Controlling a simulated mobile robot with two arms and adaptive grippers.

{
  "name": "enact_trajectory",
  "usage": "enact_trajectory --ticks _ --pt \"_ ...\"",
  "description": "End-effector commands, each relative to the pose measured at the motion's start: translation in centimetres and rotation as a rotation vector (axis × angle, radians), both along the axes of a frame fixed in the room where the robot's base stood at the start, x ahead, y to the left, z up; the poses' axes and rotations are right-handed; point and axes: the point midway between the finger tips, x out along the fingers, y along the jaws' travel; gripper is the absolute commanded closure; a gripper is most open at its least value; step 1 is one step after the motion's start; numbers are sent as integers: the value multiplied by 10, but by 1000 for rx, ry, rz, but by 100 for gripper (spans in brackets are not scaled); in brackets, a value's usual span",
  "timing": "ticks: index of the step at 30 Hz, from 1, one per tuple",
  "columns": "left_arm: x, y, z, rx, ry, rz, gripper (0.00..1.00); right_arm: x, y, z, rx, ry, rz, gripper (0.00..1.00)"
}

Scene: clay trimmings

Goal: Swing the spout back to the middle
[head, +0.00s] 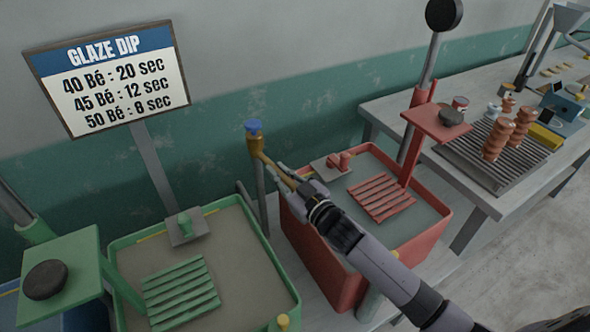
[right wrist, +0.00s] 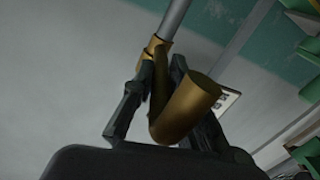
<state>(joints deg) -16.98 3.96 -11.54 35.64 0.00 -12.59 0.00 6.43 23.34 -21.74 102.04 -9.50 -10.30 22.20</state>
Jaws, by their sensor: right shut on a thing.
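The brass spout (head: 275,171) sits on an upright grey post (head: 262,205) with a blue cap (head: 254,125), between the green and red tubs. It slants right and toward me, over the near left rim of the red tub. My right gripper (head: 295,182) is shut on the spout's outer part and hides its end in the head view. In the right wrist view, the spout (right wrist: 188,110) passes between the fingers, its wide end toward the camera. My left gripper is not in view.
The red tub (head: 330,262) holds liquid and a slatted red rack (head: 382,197). The green tub (head: 289,285) holds greyish liquid and a green rack (head: 180,290). A red plate on an arm (head: 440,122) stands behind the red tub. A bench (head: 385,110) with several pieces is at right.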

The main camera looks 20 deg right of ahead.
Motion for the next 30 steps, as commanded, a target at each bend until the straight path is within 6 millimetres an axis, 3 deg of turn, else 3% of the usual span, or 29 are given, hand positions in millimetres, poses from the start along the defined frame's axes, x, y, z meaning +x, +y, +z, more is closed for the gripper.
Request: enact_trajectory --ticks 12,28,29,30 --pt "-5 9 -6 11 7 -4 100 -4 14 -2 0 2 -132 100" --pt "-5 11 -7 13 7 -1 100 -4 15 -1 -2 2 -148 100" --pt "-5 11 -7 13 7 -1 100 -4 15 -1 -2 2 -147 85" --pt "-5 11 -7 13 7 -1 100 -4 15 -1 -2 2 -147 83"
